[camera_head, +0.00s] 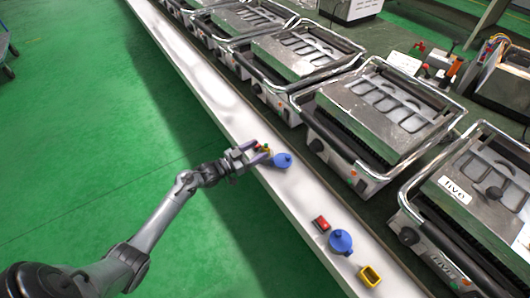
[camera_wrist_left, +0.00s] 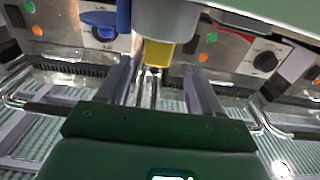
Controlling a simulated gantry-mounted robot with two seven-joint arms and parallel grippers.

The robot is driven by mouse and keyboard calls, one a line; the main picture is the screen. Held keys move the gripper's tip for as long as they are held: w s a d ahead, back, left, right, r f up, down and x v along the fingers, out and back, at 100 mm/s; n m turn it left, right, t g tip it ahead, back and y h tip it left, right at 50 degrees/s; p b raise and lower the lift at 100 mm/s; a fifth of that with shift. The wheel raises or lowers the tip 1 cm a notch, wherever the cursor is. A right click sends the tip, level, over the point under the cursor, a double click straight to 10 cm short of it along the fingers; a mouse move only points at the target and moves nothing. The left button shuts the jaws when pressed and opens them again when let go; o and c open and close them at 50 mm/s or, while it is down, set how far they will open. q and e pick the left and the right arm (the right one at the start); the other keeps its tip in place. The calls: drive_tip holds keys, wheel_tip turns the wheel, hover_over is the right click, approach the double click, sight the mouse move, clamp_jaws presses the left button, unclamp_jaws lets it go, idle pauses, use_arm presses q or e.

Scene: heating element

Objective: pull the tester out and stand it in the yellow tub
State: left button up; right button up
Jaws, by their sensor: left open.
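The yellow tub (camera_head: 371,284) is a small open square box on the white ledge, at the lower right of the head view. My left gripper (camera_head: 257,153) is open at the ledge's near edge, beside a blue rounded object (camera_head: 282,160). Small red, green and orange bits show by its fingers, too small to make out. In the left wrist view the open fingers (camera_wrist_left: 163,88) flank a yellow piece (camera_wrist_left: 157,54) under a grey cylinder, with thin metal rods below it. I cannot tell for certain whether this is the tester, or whether the fingers touch it. My right gripper is not in view.
A red block (camera_head: 321,223) and another blue rounded object (camera_head: 341,241) sit on the white ledge (camera_head: 218,97) between my gripper and the tub. Several metal grill presses (camera_head: 385,115) line the ledge's far side.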

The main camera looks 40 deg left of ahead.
sight(263, 149)
use_arm(q)
drive_tip(key=shift+w+d+f, duration=0.1)
drive_tip(key=shift+w+d, duration=0.2)
drive_tip(key=shift+w, duration=0.2)
drive_tip(key=shift+w+d+f+b, duration=0.15)
drive_tip(key=shift+w+b, duration=0.1)
drive_tip(key=shift+b, duration=0.15)
drive_tip(key=b+x, duration=0.2)
drive_tip(key=x, duration=0.2)
drive_tip(key=shift+f, duration=0.15)
drive_tip(key=shift+w, duration=0.25)
drive_tip(key=shift+s, duration=0.1)
